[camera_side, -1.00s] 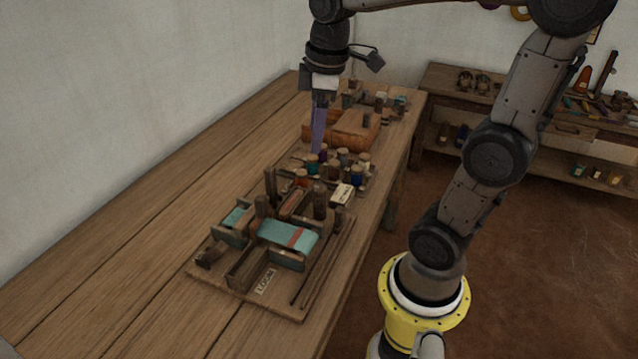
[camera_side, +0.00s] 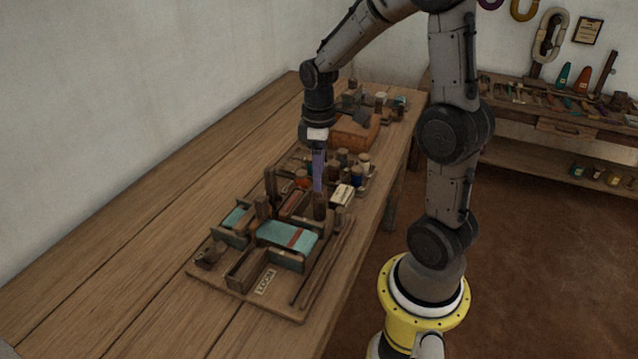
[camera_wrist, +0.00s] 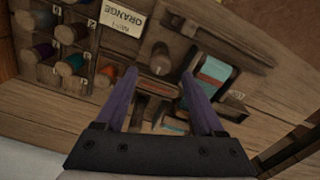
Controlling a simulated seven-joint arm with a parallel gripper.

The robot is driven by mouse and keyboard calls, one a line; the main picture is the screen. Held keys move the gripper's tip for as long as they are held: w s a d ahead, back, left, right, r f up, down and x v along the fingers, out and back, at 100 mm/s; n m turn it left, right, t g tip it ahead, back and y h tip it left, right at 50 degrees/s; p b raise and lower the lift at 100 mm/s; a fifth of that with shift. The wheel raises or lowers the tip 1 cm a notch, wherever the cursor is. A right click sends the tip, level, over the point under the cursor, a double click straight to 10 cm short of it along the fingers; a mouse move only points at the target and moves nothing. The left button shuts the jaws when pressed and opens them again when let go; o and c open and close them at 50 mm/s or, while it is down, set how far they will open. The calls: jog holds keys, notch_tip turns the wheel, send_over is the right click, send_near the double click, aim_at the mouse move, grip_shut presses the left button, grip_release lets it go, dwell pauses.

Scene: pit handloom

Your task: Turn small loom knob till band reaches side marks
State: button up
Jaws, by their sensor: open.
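The small loom board (camera_side: 215,282) lies on the bench in the side view. Its teal cloth (camera_side: 272,234) carries a red band (camera_side: 298,238) near the right end; the cloth also shows in the wrist view (camera_wrist: 211,84). An upright round wooden post (camera_side: 320,207), apparently the knob, stands behind the cloth; in the wrist view it (camera_wrist: 160,58) appears just beyond and between my fingertips. My gripper (camera_side: 318,188) points down over the post with purple fingers, open and empty in the wrist view (camera_wrist: 159,73). I cannot tell whether it touches the post. The side marks are too small to make out.
A rack of thread spools (camera_wrist: 66,49) stands close behind the loom, with a label card (camera_wrist: 123,17) beside it. A brown box (camera_side: 355,133) sits farther back. Low wooden walls and upright pegs (camera_side: 270,184) crowd the loom. The bench's left side is clear.

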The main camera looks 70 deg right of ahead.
aim_at(320, 194)
jog(key=shift+f, duration=1.95)
jog(key=shift+c, duration=0.3)
grip_shut()
